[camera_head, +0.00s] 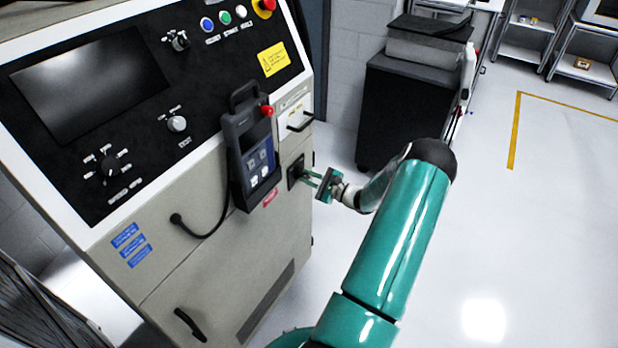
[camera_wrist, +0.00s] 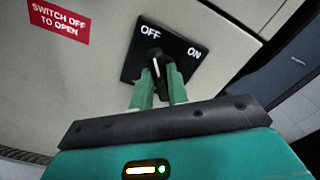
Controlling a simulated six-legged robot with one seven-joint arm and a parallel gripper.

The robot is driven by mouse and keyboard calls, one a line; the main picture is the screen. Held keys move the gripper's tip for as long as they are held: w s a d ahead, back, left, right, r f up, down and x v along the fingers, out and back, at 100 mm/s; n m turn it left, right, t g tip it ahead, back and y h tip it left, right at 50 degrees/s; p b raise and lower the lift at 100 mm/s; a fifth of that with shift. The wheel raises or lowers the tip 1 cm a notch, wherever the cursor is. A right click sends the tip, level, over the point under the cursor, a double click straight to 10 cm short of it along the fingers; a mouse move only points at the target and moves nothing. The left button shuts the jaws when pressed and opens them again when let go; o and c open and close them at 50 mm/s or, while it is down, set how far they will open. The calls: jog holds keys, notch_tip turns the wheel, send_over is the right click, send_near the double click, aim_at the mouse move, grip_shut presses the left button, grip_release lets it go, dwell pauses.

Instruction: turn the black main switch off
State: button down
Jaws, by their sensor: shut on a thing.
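The black main switch (camera_wrist: 156,62) sits on a square black plate (camera_wrist: 183,70) marked OFF and ON, on the cabinet's beige face. Its white mark runs nearly upright in the wrist view, roughly in line with the OFF label; ON is to the upper right. My gripper (camera_wrist: 161,78) has its two green fingers on either side of the switch handle, shut on it. The fingers hide the handle's lower part. In the head view my gripper (camera_head: 309,177) reaches the switch plate (camera_head: 295,171) from the right; the handle itself is too small to read there.
A hand-held pendant (camera_head: 252,155) with a cable hangs just left of the switch. A red "switch off to open" label (camera_wrist: 59,21) is near the plate. A black cart (camera_head: 405,100) stands behind. The floor to the right is clear.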

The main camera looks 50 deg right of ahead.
jog(key=shift+w+n, duration=0.1)
jog(key=shift+n, duration=0.5)
jog(key=c, duration=1.4)
grip_release()
jog(key=shift+o, duration=0.2)
jog(key=s+d, duration=0.1)
jog(key=s, duration=1.2)
jog(key=shift+s, duration=0.4)
jog(key=shift+d, duration=0.1)
